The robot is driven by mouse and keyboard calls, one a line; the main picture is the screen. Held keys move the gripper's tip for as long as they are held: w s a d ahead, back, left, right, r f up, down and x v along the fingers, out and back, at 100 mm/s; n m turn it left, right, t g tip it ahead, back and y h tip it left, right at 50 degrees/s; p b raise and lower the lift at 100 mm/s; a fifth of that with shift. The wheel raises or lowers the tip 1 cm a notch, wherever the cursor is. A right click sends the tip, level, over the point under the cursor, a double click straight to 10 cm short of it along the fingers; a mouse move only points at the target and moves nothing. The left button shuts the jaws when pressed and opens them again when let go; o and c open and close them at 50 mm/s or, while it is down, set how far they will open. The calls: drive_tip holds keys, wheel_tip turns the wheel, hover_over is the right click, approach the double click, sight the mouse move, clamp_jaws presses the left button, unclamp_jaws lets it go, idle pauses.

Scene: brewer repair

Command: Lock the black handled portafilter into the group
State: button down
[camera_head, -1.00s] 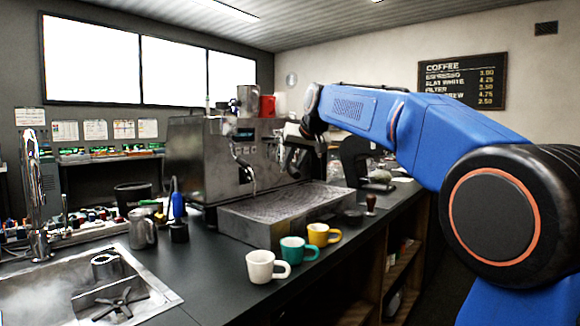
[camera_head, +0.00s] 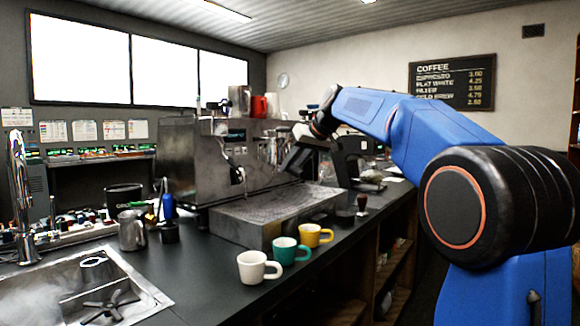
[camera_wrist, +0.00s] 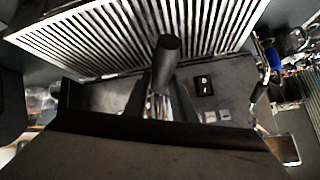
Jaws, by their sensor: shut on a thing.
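The espresso machine (camera_head: 205,165) stands on the counter, with its group area behind and beside my gripper (camera_head: 290,158). In the wrist view my gripper (camera_wrist: 162,104) is shut on the portafilter, whose black handle (camera_wrist: 168,58) sticks out between the fingers. A shiny metal part shows between the fingertips below the handle. The portafilter's basket and the group are hidden by the gripper, so I cannot tell whether they touch. In the head view the portafilter cannot be made out against the dark gripper.
The slatted drip tray (camera_head: 275,213) lies below the gripper and fills the top of the wrist view. White (camera_head: 258,267), teal (camera_head: 290,250) and yellow (camera_head: 316,235) mugs stand before it. A tamper (camera_head: 361,202) and a grinder (camera_head: 352,160) are to the right.

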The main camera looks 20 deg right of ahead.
drive_tip(key=shift+w+d+n+g+y, duration=0.3)
drive_tip(key=shift+d+n+g+y, duration=0.1)
drive_tip(key=shift+d+n, duration=0.25)
drive_tip(key=shift+w+d+n+g+y, duration=0.25)
drive_tip(key=shift+d+n+y, duration=0.15)
drive_tip(key=shift+n, duration=0.35)
drive_tip(key=shift+w+d+n+g+y, duration=0.3)
drive_tip(key=shift+d+n+g+y, duration=0.1)
drive_tip(key=shift+d+n, duration=0.25)
drive_tip(key=shift+a, duration=0.15)
drive_tip(key=c, duration=1.4)
unclamp_jaws()
